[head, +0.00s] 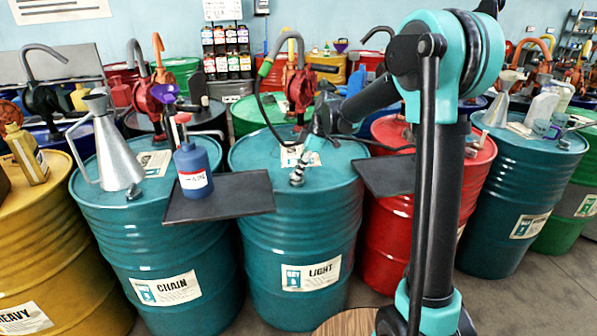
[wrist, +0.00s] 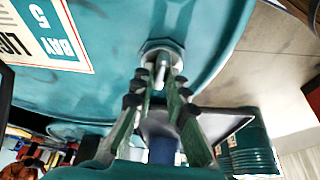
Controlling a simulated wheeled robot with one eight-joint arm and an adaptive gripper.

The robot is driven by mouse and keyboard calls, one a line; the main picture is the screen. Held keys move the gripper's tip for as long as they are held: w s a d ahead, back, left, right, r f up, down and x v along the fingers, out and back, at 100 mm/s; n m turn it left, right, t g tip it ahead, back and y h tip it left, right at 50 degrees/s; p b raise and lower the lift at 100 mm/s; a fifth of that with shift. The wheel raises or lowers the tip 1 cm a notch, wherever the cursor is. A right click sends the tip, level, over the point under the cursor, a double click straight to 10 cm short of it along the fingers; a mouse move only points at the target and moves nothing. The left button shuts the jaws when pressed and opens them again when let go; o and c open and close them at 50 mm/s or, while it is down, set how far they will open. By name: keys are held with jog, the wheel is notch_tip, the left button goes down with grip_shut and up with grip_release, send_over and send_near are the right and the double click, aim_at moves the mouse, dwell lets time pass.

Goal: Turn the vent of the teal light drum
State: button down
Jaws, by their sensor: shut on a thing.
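The teal light drum (head: 300,240) stands in the middle of the head view, with a white LIGHT label on its side. Its vent (head: 297,178) is a small metal fitting on the front part of the lid. My gripper (head: 308,158) reaches down to it from the right, tilted. In the wrist view the vent (wrist: 160,57) is a grey metal fitting with a short stem on the teal lid. My gripper (wrist: 160,82) is shut on it, with a green, dark-knobbed finger on each side. How far the vent is turned cannot be told.
A dark tray (head: 235,193) with a blue bottle (head: 196,160) juts out at the left, beside the chain drum (head: 150,240). Another dark tray (head: 385,176) lies to the right, before a red drum (head: 385,235). A red pump (head: 298,85) with a hose stands behind the vent.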

jog(key=c, duration=1.5)
grip_release()
jog(key=shift+c, duration=0.2)
jog(key=v, duration=1.2)
jog(key=s+d+f+m+t+h, duration=0.2)
jog(key=s+d+f+m, duration=0.7)
jog(key=s, duration=0.4)
jog(key=s+d+f+m+t+h, duration=0.2)
jog(key=s+d+f+m, duration=0.7)
jog(key=s+d+f, duration=0.2)
jog(key=s+f, duration=0.1)
jog(key=s, duration=0.1)
jog(key=shift+s+d+m+h, duration=0.3)
jog(key=shift+s+d, duration=0.05)
jog(key=shift+s, duration=0.05)
